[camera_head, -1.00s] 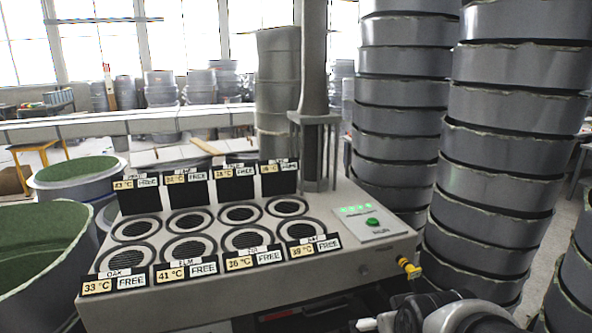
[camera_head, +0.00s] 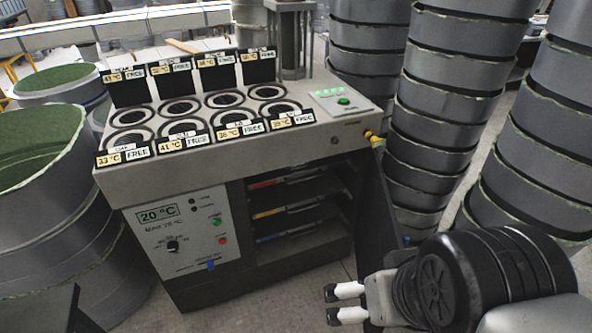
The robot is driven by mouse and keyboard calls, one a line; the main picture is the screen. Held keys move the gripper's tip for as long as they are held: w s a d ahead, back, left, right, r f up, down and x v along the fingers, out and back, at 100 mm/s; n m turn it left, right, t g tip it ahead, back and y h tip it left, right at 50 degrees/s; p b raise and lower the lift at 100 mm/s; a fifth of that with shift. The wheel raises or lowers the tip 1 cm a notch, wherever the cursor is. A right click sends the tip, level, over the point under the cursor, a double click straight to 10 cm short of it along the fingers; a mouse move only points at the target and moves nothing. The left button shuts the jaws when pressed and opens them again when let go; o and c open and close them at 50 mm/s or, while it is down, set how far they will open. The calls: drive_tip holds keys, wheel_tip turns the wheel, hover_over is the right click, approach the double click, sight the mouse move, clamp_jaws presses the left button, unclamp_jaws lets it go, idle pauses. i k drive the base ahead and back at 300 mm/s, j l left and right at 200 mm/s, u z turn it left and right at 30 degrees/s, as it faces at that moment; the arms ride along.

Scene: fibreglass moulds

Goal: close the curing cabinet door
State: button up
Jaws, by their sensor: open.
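The curing cabinet (camera_head: 205,292) stands under the hotplate-like top, its front showing a 20 °C control panel (camera_head: 182,238). Its compartment is open, and shelves with red, yellow and blue-edged items (camera_head: 285,212) show inside. The cabinet door (camera_head: 369,215) appears as a dark grey panel swung out at the right side of the opening, seen nearly edge-on; its lower part is partly hidden by my arm. My gripper (camera_head: 345,303) is at the lower right, its two pale fingers apart and empty, pointing left. It appears in front of the door, with no contact visible.
Stacks of grey ring moulds (camera_head: 425,120) stand close on the right. Large green-lined tubs (camera_head: 45,175) stand at the left. A yellow fitting (camera_head: 372,137) sticks out at the top's right corner. Some bare floor (camera_head: 335,272) shows before the cabinet.

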sight(376, 233)
drive_tip(key=k, duration=0.9)
drive_tip(key=i+l+u, duration=0.3)
drive_tip(key=l, duration=0.95)
drive_tip(key=l+u, duration=0.25)
drive_tip(key=l, duration=0.95)
drive_tip(key=i+j, duration=0.3)
